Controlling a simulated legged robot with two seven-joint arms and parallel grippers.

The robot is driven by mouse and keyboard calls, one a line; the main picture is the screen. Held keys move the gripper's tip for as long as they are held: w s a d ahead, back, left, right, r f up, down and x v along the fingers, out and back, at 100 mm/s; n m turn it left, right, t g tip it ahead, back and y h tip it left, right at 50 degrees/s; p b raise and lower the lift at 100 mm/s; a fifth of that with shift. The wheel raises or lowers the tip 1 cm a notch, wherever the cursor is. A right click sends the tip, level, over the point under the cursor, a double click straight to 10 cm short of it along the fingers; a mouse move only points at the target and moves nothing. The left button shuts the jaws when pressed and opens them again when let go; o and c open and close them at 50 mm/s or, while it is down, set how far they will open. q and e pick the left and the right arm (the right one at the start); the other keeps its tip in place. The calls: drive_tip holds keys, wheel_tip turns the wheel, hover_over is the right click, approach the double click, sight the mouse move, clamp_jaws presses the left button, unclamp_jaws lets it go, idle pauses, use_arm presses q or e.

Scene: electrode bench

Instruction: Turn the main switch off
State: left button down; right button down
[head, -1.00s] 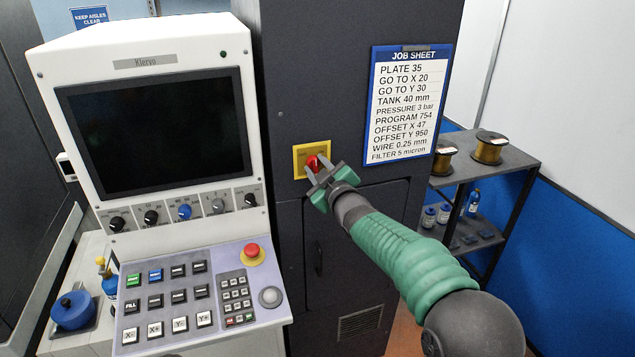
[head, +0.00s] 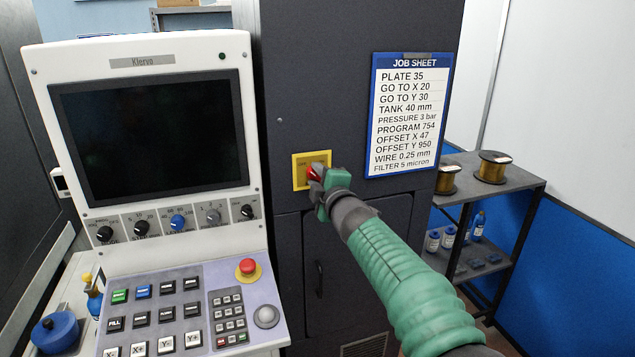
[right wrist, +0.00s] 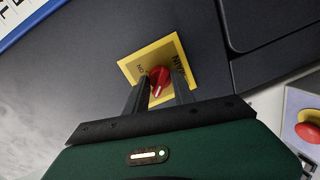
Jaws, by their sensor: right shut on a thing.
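The main switch is a red rotary knob (head: 315,173) on a yellow plate (head: 298,172) on the dark cabinet. My right gripper (head: 320,172) is at the knob, with its arm coming in from the lower right. In the right wrist view the red knob (right wrist: 159,78) sits between the two dark fingers of my right gripper (right wrist: 160,85), which are shut on it. A white mark shows on the knob. The yellow plate (right wrist: 133,68) there carries lettering, partly hidden by the fingers. My left gripper is not in view.
A white console with a dark screen (head: 150,135) stands left of the cabinet, with a red emergency button (head: 247,267) on its panel. A job sheet (head: 411,115) hangs right of the switch. A shelf with wire spools (head: 492,166) stands farther right.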

drive_tip(key=shift+f, duration=0.2)
idle(0.3)
drive_tip(key=c, duration=1.3)
unclamp_jaws()
drive_tip(key=shift+c, duration=0.2)
drive_tip(key=shift+o, duration=1.4)
drive_tip(key=shift+w+a, duration=0.1)
drive_tip(key=shift+s+b, duration=0.4)
drive_tip(key=shift+s, duration=0.05)
drive_tip(key=b+v, duration=0.5)
drive_tip(key=v, duration=1.1)
drive_tip(key=shift+w, duration=0.15)
